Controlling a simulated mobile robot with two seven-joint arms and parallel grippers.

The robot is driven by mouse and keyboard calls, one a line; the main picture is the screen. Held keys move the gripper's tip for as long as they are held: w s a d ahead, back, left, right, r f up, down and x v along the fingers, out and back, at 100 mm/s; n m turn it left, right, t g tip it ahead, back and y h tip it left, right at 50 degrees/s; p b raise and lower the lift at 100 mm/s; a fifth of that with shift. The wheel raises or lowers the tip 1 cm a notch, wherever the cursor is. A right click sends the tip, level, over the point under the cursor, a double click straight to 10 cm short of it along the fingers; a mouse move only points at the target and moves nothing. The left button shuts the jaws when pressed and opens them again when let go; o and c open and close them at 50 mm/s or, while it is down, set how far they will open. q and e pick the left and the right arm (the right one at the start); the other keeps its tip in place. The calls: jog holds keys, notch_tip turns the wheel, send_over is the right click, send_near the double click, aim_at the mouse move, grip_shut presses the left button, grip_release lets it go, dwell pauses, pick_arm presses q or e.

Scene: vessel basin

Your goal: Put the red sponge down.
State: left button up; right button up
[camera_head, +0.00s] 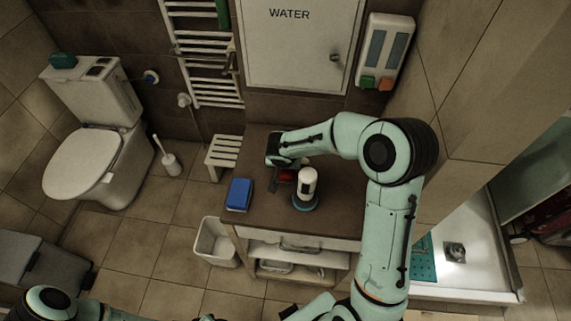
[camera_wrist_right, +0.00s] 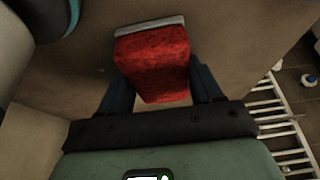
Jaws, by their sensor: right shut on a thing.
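A blue sponge-like block (camera_head: 239,194) lies at the counter's left edge. A white bin (camera_head: 214,243) stands below.

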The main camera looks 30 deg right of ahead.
jog(key=shift+f, duration=0.15)
jog(key=o, duration=1)
